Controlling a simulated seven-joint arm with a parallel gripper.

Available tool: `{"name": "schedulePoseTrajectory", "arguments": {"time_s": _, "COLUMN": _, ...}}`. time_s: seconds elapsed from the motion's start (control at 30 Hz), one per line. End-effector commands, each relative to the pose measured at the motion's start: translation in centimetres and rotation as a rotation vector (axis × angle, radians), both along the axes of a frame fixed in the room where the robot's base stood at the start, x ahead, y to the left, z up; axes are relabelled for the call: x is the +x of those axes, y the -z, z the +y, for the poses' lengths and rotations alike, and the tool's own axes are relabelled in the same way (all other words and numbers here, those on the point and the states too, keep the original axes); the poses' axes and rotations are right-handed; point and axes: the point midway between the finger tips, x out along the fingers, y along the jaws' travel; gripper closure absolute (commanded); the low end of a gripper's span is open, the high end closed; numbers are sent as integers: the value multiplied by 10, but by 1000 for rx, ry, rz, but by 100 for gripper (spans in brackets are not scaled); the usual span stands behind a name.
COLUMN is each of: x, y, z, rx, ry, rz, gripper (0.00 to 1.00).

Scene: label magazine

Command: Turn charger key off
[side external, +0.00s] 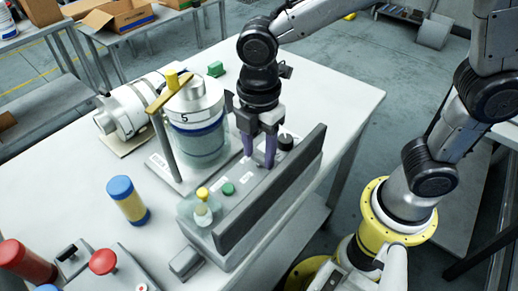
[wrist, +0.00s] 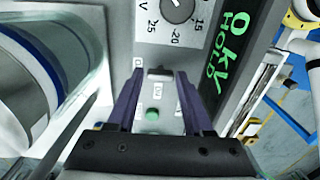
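The charger appears to be the grey box (side external: 235,215) at the table's front edge, with a tall dark panel (side external: 272,195) along one side. In the wrist view a small grey raised piece (wrist: 158,72), likely the key, sits on its face (wrist: 148,42) above a white label (wrist: 158,90); its turn position is unclear. My gripper (side external: 259,164) points down over the box, its purple fingers apart. In the wrist view my gripper (wrist: 159,74) has one finger on each side of the small piece, with no clear contact. The fingers hide this area in the side view.
A black dial knob (side external: 286,142) and a green button (side external: 228,188) flank the gripper on the box. A yellow-topped piece (side external: 203,193) is at its near end. A large jar marked 5 (side external: 196,125) stands close left. A blue-yellow cylinder (side external: 128,200) stands farther left.

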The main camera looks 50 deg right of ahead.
Motion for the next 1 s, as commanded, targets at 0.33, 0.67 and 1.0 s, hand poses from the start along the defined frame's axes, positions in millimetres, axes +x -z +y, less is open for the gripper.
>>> {"name": "schedulePoseTrajectory", "arguments": {"time_s": 0.33, "x": 0, "y": 1, "z": 0, "rx": -1, "ry": 2, "rz": 2, "gripper": 28}}
{"name": "schedulePoseTrajectory", "arguments": {"time_s": 0.67, "x": 1, "y": -32, "z": 0, "rx": 2, "ry": 2, "rz": -4, "gripper": 28}}
{"name": "schedulePoseTrajectory", "arguments": {"time_s": 1.0, "x": 0, "y": -104, "z": 0, "rx": 1, "ry": 2, "rz": -2, "gripper": 28}}
